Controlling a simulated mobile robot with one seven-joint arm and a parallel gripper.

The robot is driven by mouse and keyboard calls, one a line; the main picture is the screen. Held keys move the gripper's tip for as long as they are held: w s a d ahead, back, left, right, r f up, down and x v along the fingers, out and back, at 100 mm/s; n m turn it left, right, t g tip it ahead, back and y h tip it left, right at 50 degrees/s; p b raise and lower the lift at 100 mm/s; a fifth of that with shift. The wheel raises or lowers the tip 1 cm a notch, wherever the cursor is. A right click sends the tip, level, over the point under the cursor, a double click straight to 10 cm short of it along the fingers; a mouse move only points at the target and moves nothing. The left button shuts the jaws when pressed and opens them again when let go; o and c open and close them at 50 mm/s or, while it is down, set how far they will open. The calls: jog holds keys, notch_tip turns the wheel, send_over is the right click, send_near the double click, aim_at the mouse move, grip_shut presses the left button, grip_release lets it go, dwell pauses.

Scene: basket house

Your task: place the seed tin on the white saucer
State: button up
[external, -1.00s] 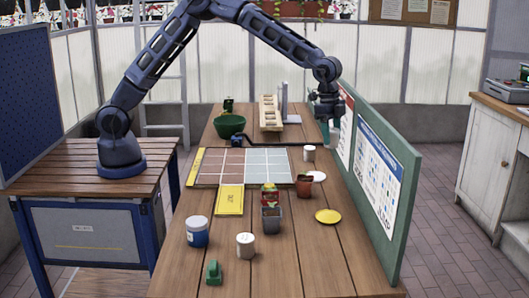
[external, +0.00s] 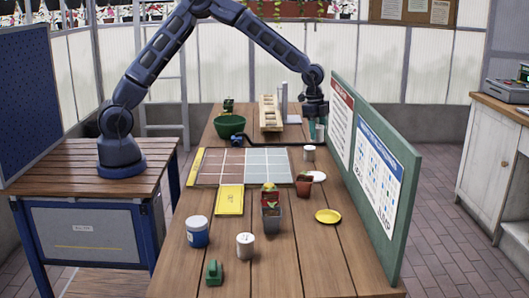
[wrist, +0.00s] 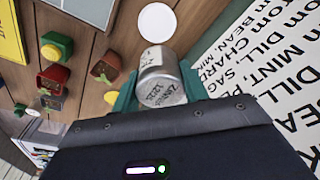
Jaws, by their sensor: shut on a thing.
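My gripper (wrist: 166,90) is shut on the seed tin (wrist: 165,85), a small metallic can with dark lettering, held between teal fingers in the wrist view. The white saucer (wrist: 157,22) is a bare round disc just above the tin in the wrist view. It also shows near the bench's right side in the external view (external: 317,177), nearer the camera than my gripper.
The green board (external: 375,175) walls the right edge. A yellow saucer (external: 328,216) lies nearer the camera. A tiled mat (external: 240,166) covers the middle.

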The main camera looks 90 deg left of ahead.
notch_tip(320, 180, down, 14)
jog(key=shift+f, duration=0.1)
dwell(0.5)
jog(key=shift+f, duration=0.2)
jog(key=o, duration=1)
jog(key=shift+r, duration=0.1)
